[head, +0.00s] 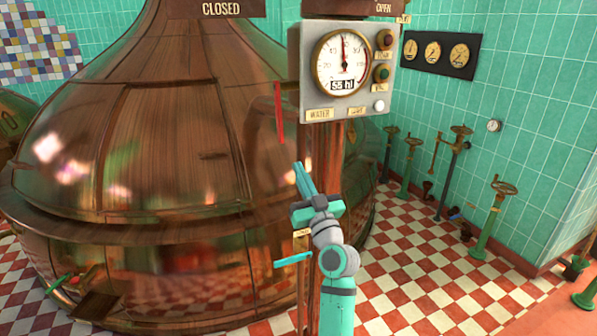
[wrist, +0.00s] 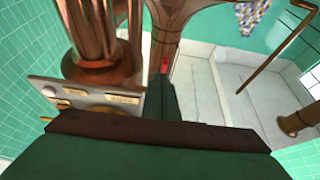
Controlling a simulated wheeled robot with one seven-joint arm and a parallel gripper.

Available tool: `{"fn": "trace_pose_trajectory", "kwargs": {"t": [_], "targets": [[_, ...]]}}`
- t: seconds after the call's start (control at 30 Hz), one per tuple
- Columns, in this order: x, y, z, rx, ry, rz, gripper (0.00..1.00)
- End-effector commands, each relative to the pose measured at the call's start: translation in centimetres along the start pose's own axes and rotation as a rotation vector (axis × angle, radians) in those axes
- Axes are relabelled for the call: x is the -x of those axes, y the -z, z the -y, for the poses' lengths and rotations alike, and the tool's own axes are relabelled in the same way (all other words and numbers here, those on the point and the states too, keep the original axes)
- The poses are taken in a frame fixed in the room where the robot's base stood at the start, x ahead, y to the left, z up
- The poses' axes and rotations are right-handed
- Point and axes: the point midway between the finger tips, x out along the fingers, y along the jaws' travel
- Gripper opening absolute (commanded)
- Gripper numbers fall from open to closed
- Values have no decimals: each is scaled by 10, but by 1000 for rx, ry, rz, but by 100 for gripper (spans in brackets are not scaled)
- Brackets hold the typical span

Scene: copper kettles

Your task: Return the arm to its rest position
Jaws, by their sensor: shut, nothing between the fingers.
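My gripper (head: 301,172) is raised in the middle of the head view, at the end of my teal and grey arm. Its fingers are together and empty, pointing up just below the grey control box (head: 345,72). In the wrist view the fingers (wrist: 160,92) show as one dark narrow shape, with part of the control box (wrist: 85,105) to their left. The box carries a round dial reading "55 hl", knobs and a white button.
A large copper kettle (head: 120,120) fills the left. A red lever (head: 279,112) and a teal lever (head: 293,260) are close to my arm. Valve wheels on posts (head: 497,205) and wall gauges (head: 432,52) are at the right. The checkered floor (head: 420,280) is open at right.

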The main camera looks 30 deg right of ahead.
Motion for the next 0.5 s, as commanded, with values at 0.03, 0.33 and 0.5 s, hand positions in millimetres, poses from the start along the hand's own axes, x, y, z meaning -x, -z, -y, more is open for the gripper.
{"fn": "trace_pose_trajectory", "kwargs": {"t": [0.03, 0.33, 0.5], "targets": [[0, 0, 0, 0, 0, 0, 0], [9, -15, 5, -10, -8, 15, 0], [46, -71, 31, -46, -37, 72, 0]]}}
